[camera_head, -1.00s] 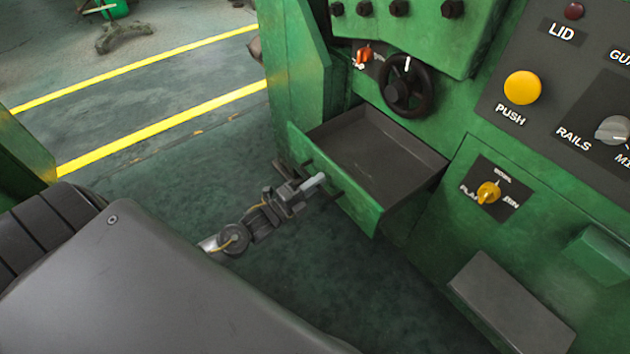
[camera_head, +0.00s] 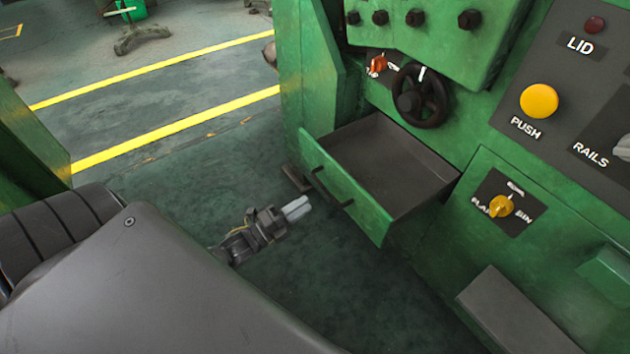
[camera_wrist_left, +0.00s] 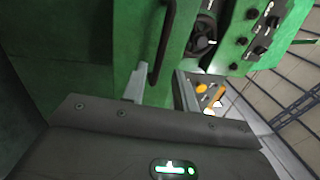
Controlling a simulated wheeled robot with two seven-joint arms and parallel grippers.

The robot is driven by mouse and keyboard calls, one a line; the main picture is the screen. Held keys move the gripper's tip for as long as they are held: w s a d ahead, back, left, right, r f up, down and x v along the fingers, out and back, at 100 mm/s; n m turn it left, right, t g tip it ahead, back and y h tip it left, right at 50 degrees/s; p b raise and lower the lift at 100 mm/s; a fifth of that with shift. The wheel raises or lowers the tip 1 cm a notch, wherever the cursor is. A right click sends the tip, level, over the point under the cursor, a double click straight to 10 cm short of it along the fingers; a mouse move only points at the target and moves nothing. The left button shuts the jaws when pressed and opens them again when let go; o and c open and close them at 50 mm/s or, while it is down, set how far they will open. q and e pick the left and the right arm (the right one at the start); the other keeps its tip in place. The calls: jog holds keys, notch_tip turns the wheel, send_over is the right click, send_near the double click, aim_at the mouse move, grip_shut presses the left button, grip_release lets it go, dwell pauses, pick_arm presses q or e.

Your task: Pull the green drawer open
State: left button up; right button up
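The green drawer (camera_head: 345,196) stands pulled out of the green machine, its dark, empty inside (camera_head: 385,165) showing. A dark bar handle (camera_head: 332,188) runs along its front and shows as a black bar in the left wrist view (camera_wrist_left: 161,45). My left gripper (camera_head: 300,208) is just in front of the drawer, apart from the handle. In the left wrist view its two grey fingers (camera_wrist_left: 161,90) are spread, with nothing held between them; the handle lies beyond them. My right gripper is in neither view.
A dark handwheel (camera_head: 420,96) and an orange-red switch (camera_head: 377,65) sit above the drawer. To the right are a yellow knob (camera_head: 500,206), a yellow push button (camera_head: 539,101) and a grey protruding block (camera_head: 515,312).

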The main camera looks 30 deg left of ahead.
pick_arm(q)
jog(key=v, duration=0.2)
jog(key=shift+s+a, duration=0.15)
jog(key=shift+s, duration=0.1)
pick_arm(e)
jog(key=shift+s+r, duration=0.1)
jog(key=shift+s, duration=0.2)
